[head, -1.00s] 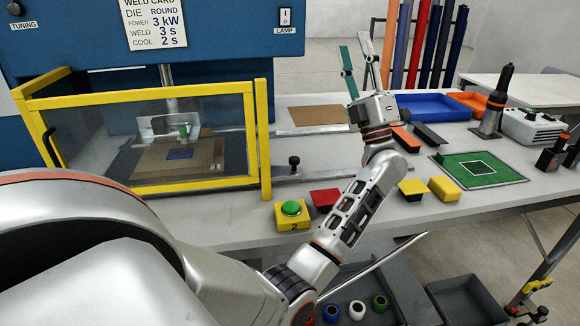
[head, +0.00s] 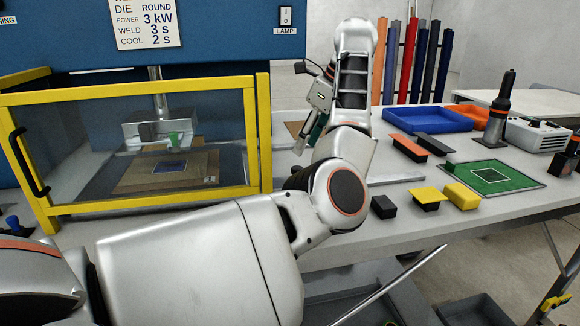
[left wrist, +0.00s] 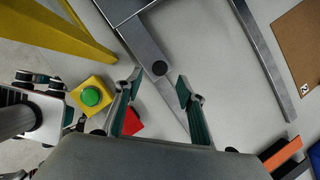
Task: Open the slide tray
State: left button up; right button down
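The slide tray's grey metal end (left wrist: 148,45) shows in the left wrist view, with a small black knob (left wrist: 160,68) on it. In the head view a brown board with a blue square (head: 170,168) lies inside the guarded welder. My left gripper (left wrist: 158,84) is open and empty. Its green-padded fingers stand on either side of the knob's line in the picture, with the knob just beyond the tips; the height gap cannot be told. In the head view the left gripper (head: 308,135) is partly behind my forearm, and the knob is hidden. My right gripper is not recognisable.
The yellow guard (head: 258,140) stands left of my gripper. A green button on a yellow box (left wrist: 91,96) and a red block (left wrist: 132,122) are close by. Coloured blocks (head: 428,197), a green mat (head: 495,177) and a blue bin (head: 425,119) occupy the right of the table.

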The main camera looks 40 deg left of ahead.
aim_at(297, 168)
pick_arm(q)
jog(key=b+x, duration=0.1)
jog(key=x, duration=0.1)
jog(key=b+x, duration=0.1)
jog(key=x, duration=0.1)
jog(key=d+b+x, duration=0.1)
jog(key=x, duration=0.2)
jog(key=shift+w+f, duration=0.2)
jog(key=shift+f, duration=0.15)
jog(key=shift+s+a+f+b, duration=0.1)
jog(key=shift+a+f+b, duration=0.15)
jog(key=shift+a+b, duration=0.1)
jog(key=shift+r, duration=0.1)
grip_shut()
